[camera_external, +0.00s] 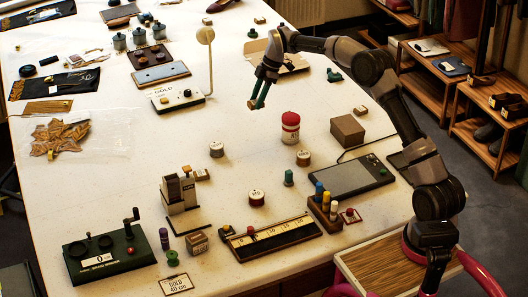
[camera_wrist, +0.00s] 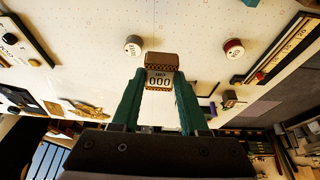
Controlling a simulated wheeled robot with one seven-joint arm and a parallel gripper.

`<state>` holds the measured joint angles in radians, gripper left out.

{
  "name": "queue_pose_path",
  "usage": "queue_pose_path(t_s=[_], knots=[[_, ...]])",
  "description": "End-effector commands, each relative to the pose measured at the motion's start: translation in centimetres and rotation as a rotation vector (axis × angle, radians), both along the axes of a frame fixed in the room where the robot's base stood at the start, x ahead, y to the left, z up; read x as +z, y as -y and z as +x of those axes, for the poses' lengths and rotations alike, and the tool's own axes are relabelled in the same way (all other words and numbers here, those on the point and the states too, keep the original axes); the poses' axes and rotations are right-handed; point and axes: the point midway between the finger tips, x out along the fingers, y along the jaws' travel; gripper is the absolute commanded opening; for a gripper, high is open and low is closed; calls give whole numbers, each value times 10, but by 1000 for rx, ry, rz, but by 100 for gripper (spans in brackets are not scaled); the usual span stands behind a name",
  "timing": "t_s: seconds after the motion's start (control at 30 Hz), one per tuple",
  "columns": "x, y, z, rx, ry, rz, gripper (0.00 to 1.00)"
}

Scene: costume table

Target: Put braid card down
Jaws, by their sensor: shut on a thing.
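My gripper (camera_external: 257,101) hangs in the air over the back middle of the white table (camera_external: 235,130), fingers pointing down. In the wrist view its two teal fingers (camera_wrist: 160,88) are shut on the braid card (camera_wrist: 160,62), a small block with a brown patterned top and a white label reading "000". The card is clear of the table. In the external view it is too small to make out well at the fingertips. A sign reading "GOLD 40 cm" (camera_external: 176,284) lies at the table's front edge.
A GOLD-labelled stand with a tall post (camera_external: 178,97) is left of my gripper. A red-topped spool (camera_external: 290,127), brown box (camera_external: 347,130) and dark tablet (camera_external: 350,176) stand nearer. A ruler tray (camera_external: 275,238) and green counter device (camera_external: 110,253) are in front.

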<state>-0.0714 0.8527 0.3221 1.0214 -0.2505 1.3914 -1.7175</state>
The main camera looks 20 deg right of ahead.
Motion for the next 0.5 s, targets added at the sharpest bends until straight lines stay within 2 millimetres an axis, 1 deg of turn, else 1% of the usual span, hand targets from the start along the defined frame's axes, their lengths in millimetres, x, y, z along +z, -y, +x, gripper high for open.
queue_pose_path(t_s=[0.03, 0.17, 0.27, 0.37, 0.47, 0.5], knots=[[-4, 15, 2, -6, -4, -4, 0], [-4, 41, 5, -4, -2, -6, 0], [-4, 67, 7, -3, -1, -8, 0], [-4, 100, 8, -3, -4, -10, 0], [-4, 144, 8, -1, -2, -13, 0], [-4, 163, 6, 0, -3, -14, 0]])
